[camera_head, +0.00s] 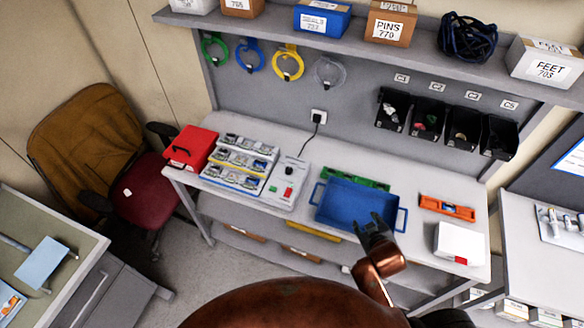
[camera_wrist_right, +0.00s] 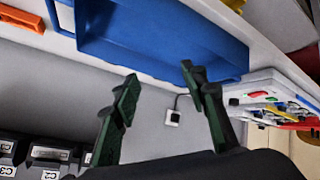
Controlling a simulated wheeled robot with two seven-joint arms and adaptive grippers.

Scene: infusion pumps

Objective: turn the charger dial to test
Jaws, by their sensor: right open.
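The charger (camera_head: 288,184) is a pale grey box on the bench, with a black dial (camera_head: 290,171), a red switch and a small green mark on top. Its black cord runs up to a wall socket. The dial's setting is too small to read. My right gripper (camera_head: 373,222) is open and empty, in front of and over the blue tray's right front part, to the right of the charger and apart from it. In the right wrist view its two fingers (camera_wrist_right: 158,83) are spread, and the charger (camera_wrist_right: 262,88) shows at the right. My left gripper is not in view.
The blue tray (camera_head: 322,210) sits right of the charger. A rack of battery packs (camera_head: 216,185) and a red case (camera_head: 190,146) stand left of it. An orange level (camera_head: 447,208) and a white box (camera_head: 461,243) are at the right. Dark bins (camera_head: 428,116) hang behind.

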